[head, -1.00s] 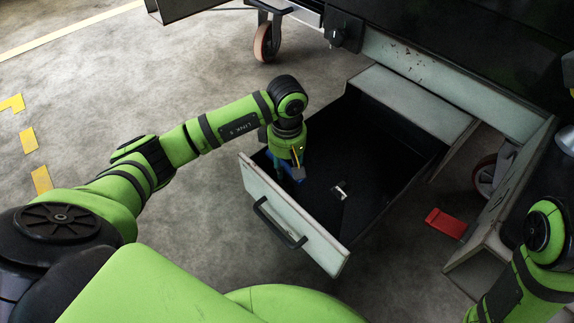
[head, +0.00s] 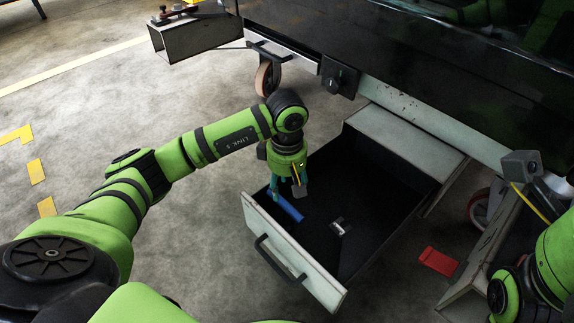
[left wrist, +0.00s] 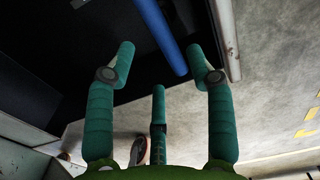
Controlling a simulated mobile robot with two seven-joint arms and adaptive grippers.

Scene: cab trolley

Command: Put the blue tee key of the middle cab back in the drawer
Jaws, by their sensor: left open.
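The blue tee key (head: 287,207) lies in the open drawer (head: 312,283), close to the inside of its front panel. Only its long blue bar shows clearly. In the left wrist view the bar (left wrist: 160,35) lies beyond the fingertips, beside the drawer's pale front edge. My left gripper (head: 286,190) is above the front left part of the drawer, pointing down. Its fingers (left wrist: 160,70) are spread and empty, with a visible gap between them and the bar. My right arm (head: 555,260) shows at the right edge, but its fingers cannot be made out.
A small pale metal piece (head: 338,228) is on the drawer's dark floor. The drawer's black handle (head: 278,260) is on its front panel. The dark trolley body (head: 420,60) stands behind. A red pedal-like piece (head: 438,262) is at the right. The floor at the left is clear.

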